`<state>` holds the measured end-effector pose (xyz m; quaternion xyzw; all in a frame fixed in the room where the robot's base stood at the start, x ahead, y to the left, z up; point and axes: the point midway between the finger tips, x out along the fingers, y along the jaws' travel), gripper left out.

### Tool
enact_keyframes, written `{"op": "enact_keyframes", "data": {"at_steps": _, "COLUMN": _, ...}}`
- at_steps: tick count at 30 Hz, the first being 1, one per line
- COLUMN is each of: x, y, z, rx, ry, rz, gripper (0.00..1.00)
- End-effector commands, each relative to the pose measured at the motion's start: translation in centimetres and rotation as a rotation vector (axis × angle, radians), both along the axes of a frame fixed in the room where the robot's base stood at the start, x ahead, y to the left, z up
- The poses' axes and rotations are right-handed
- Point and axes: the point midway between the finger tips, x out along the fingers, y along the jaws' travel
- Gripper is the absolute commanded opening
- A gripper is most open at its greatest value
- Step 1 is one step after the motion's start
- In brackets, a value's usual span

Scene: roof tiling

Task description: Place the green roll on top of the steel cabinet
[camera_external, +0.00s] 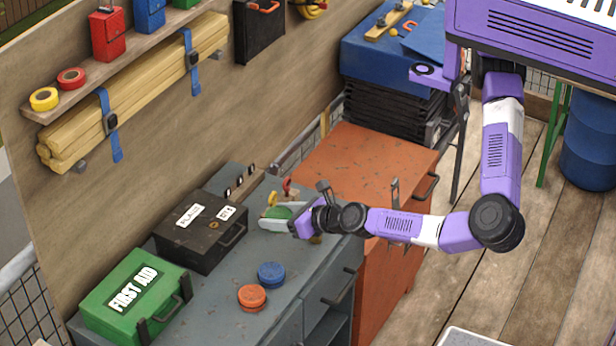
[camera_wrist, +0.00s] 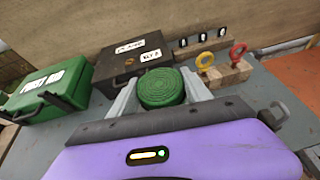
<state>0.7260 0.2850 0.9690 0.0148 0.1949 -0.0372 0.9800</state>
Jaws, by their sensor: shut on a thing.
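The green roll (camera_external: 279,212) is between the pale fingers of my gripper (camera_external: 283,217), which is shut on it. In the wrist view the green roll (camera_wrist: 161,87) shows its round, coiled top, with one finger on each side. The roll is over the grey cabinet (camera_external: 212,300); I cannot tell whether it touches the top. A rusty orange cabinet (camera_external: 365,160) stands beside the grey one. Its top is bare in the visible part. The pictures do not make clear which of these two is the steel cabinet.
On the grey top are a green first-aid box (camera_external: 135,295), a black box (camera_external: 200,230), a blue roll (camera_external: 271,274) and an orange roll (camera_external: 252,297). Yellow (camera_wrist: 205,61) and red (camera_wrist: 238,51) eye bolts stand close behind my gripper. A blue-covered stack (camera_external: 390,60) is beyond the orange cabinet.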

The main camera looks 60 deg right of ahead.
Motion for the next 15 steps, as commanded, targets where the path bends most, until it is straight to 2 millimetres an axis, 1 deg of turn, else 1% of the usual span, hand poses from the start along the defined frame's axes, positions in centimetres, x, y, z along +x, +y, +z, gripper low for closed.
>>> {"op": "enact_keyframes", "data": {"at_steps": 1, "x": 0.0, "y": -0.1, "z": -1.2, "rx": -0.006, "ry": 0.0, "rz": 0.004, "gripper": 0.12}}
{"op": "enact_keyframes", "data": {"at_steps": 3, "x": 0.0, "y": 0.0, "z": -2.8, "rx": -0.005, "ry": 0.0, "rz": 0.003, "gripper": 0.12}}
{"op": "enact_keyframes", "data": {"at_steps": 6, "x": 0.0, "y": -0.1, "z": -4.6, "rx": -0.003, "ry": 0.0, "rz": 0.001, "gripper": 0.12}}
{"op": "enact_keyframes", "data": {"at_steps": 9, "x": 0.0, "y": 0.0, "z": -5.7, "rx": -0.002, "ry": 0.0, "rz": 0.001, "gripper": 0.12}}
{"op": "enact_keyframes", "data": {"at_steps": 13, "x": 0.0, "y": -0.1, "z": -6.5, "rx": 0.0, "ry": 0.0, "rz": -0.001, "gripper": 0.12}}
{"op": "enact_keyframes", "data": {"at_steps": 15, "x": 0.0, "y": -0.1, "z": -7.4, "rx": -0.002, "ry": 0.001, "rz": 0.001, "gripper": 0.12}}
